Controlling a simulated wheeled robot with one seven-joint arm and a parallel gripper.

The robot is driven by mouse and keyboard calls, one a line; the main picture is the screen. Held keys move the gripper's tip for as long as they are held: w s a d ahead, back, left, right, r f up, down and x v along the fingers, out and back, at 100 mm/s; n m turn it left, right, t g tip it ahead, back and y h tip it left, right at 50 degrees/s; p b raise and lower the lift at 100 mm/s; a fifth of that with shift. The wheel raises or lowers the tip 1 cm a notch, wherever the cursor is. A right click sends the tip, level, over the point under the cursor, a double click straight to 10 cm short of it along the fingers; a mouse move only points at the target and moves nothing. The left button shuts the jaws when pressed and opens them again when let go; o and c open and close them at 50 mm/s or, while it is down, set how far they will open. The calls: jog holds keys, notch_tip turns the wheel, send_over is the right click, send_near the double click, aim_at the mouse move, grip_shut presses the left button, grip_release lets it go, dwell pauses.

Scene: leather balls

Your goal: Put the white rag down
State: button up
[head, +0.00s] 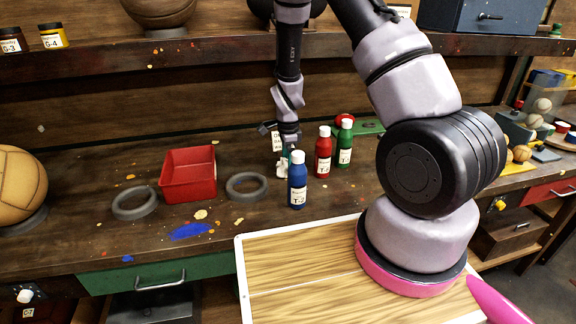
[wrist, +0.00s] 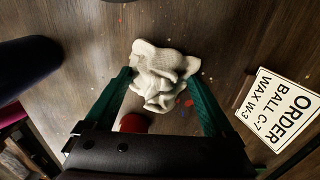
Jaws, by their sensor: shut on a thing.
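The white rag (wrist: 160,62) is crumpled and bunched between the two green fingers of my gripper (wrist: 158,80) in the wrist view. My gripper is shut on it, with folds sticking out past the fingertips. In the head view the rag (head: 282,170) hangs under my gripper (head: 286,157), just left of and behind the blue bottle, low over the workbench (head: 100,230). I cannot tell whether the rag touches the bench top.
Blue (head: 297,184), red (head: 323,154) and green (head: 345,146) bottles stand close on the right. An order card (wrist: 280,108) is beside my gripper. A red tray (head: 188,190) and two grey rings (head: 134,203) (head: 247,187) lie left.

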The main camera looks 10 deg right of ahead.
jog(key=shift+f, duration=0.25)
jog(key=shift+f, duration=0.1)
jog(key=o, duration=1.2)
jog(key=shift+c, duration=0.2)
notch_tip(320, 180, up, 13)
jog(key=shift+f, duration=0.15)
jog(key=s+d+r+n+t+y, duration=0.1)
jog(key=s+r+n+t, duration=0.15)
jog(key=r, duration=0.75)
jog(key=s+d+r+n+t+y, duration=0.1)
jog(key=s+d+r+n, duration=0.2)
jog(key=r, duration=0.6)
jog(key=s+d+r+n+t, duration=0.1)
jog(key=s+r+n+t, duration=0.1)
jog(key=s+r+n, duration=0.2)
jog(key=s+r+n+t, duration=0.1)
jog(key=s+r+n, duration=0.3)
jog(key=s+r, duration=0.4)
jog(key=s, duration=0.5)
jog(key=shift+d+t, duration=0.35)
